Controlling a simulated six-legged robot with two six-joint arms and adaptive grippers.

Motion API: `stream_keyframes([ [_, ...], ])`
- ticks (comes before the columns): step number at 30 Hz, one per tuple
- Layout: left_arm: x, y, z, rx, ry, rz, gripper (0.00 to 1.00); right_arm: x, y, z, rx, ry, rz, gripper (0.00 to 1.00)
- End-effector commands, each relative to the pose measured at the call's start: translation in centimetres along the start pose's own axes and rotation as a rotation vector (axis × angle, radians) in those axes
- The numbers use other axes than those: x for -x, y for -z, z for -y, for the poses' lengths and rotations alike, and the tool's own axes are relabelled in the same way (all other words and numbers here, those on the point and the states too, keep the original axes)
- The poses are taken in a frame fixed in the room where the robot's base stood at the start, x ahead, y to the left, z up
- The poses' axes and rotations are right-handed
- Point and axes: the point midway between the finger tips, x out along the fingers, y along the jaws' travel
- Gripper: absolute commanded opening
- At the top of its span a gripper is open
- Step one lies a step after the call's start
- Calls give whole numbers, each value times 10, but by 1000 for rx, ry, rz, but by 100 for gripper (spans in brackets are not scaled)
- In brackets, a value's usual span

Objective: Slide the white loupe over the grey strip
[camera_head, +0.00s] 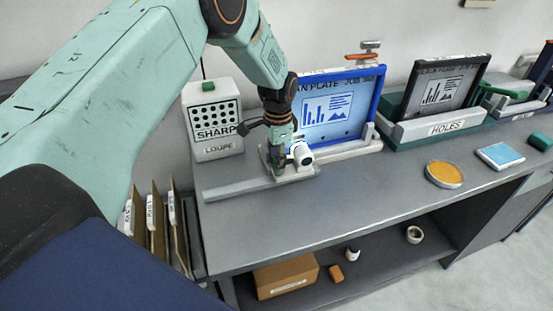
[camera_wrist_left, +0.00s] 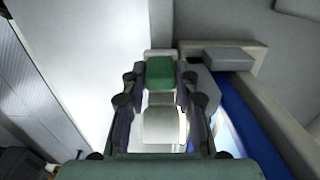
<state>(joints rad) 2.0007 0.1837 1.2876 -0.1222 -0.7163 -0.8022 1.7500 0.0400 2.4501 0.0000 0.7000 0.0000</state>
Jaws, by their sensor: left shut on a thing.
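The white loupe (camera_head: 302,154) stands at the right end of the grey strip (camera_head: 240,187), which lies along the bench in front of the sign boxes. My left gripper (camera_head: 278,160) reaches down from above and is shut on the loupe. In the left wrist view the loupe (camera_wrist_left: 163,126) shows as a white body with a green part, between the two fingers of my left gripper (camera_wrist_left: 160,88). The gripper hides part of the loupe, and I cannot tell whether the loupe touches the strip. My right gripper is in neither view.
Behind the strip stand a white "SHARP LOUPE" box (camera_head: 214,122) and a blue-framed plate (camera_head: 340,108). A "HOLES" stand (camera_head: 435,127) is farther right. An orange dish (camera_head: 444,174) and a blue pad (camera_head: 500,155) lie on the right. The bench front is clear.

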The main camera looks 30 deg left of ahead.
Motion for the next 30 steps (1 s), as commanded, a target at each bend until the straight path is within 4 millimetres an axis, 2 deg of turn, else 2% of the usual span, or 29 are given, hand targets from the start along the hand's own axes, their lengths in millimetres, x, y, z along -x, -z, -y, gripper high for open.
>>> stream_keyframes([
  [1, 1, 6, -1, -6, 4, -10, 0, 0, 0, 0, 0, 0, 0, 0],
  [7, 2, 7, 0, -7, 7, -12, 0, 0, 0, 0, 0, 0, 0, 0],
  [8, 2, 7, 0, -7, 7, -13, 31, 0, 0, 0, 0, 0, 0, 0],
  [15, 4, 9, 1, -6, 10, -16, 51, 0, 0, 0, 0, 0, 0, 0],
  [30, 7, 11, 2, -6, 13, -20, 53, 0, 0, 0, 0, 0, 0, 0],
])
